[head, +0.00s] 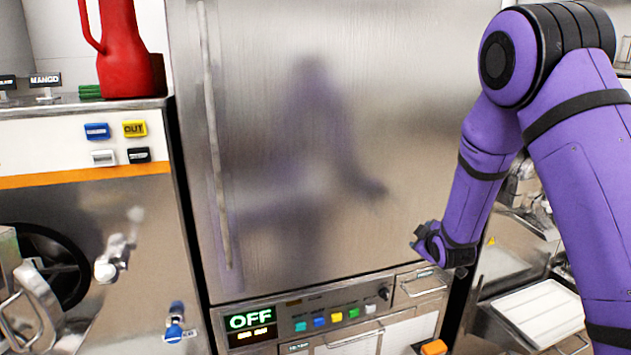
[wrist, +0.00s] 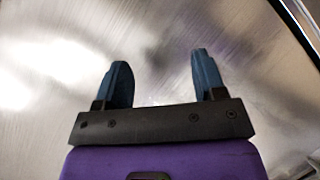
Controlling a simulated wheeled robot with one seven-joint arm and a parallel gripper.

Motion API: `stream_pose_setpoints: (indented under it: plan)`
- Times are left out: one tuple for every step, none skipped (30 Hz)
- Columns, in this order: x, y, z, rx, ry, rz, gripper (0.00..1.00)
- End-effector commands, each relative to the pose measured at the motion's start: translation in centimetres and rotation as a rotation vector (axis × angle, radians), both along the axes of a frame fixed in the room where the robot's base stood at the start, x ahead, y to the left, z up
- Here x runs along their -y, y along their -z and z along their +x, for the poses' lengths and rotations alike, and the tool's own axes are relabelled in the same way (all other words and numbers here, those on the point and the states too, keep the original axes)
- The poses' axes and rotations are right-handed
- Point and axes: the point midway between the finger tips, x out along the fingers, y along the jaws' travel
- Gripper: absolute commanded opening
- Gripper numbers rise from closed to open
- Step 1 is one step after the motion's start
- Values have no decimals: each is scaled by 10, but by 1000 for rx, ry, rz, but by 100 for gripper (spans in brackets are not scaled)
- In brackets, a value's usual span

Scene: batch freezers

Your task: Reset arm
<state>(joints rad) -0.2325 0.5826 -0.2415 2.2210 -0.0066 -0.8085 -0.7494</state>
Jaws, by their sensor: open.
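My purple arm comes in from the right in the head view, bent at the elbow, with the forearm hanging down. My gripper (head: 424,244) is in front of the lower right part of a large steel freezer door (head: 330,130). In the wrist view my gripper (wrist: 163,82) shows two dark blue fingers held well apart, with nothing between them. The brushed steel surface (wrist: 60,60) fills most of the wrist view behind the fingers. The gap between the fingers and the steel cannot be judged.
Below the door is a control panel with a lit OFF display (head: 250,320) and several coloured buttons. A long vertical handle (head: 215,150) runs down the door's left side. A batch machine (head: 85,200) with a red jug (head: 122,50) on top stands left. A white tray (head: 540,310) lies lower right.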

Motion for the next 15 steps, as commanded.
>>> stream_pose_setpoints:
  plan:
    - [2, -18, -5, -14, 18, 33, 64]
    - [2, -26, -9, -27, 29, 53, 64]
    - [4, -36, -14, -44, 43, 78, 64]
    - [4, -44, -19, -58, 54, 99, 64]
    - [5, -51, -23, -71, 64, 118, 64]
    - [6, -62, -30, -89, 78, 144, 64]
    - [6, -69, -35, -102, 88, 161, 64]
    - [7, -77, -40, -115, 99, 180, 64]
    - [8, -86, -48, -133, 112, 204, 64]
    - [8, -93, -54, -146, 122, 223, 64]
    - [9, -100, -59, -159, 132, 240, 64]
    - [9, -109, -68, -176, 145, 264, 64]
    - [10, -116, -75, -190, 154, 280, 64]
    - [10, -123, -82, -203, 164, 297, 64]
    - [10, -131, -91, -221, 176, 318, 64]
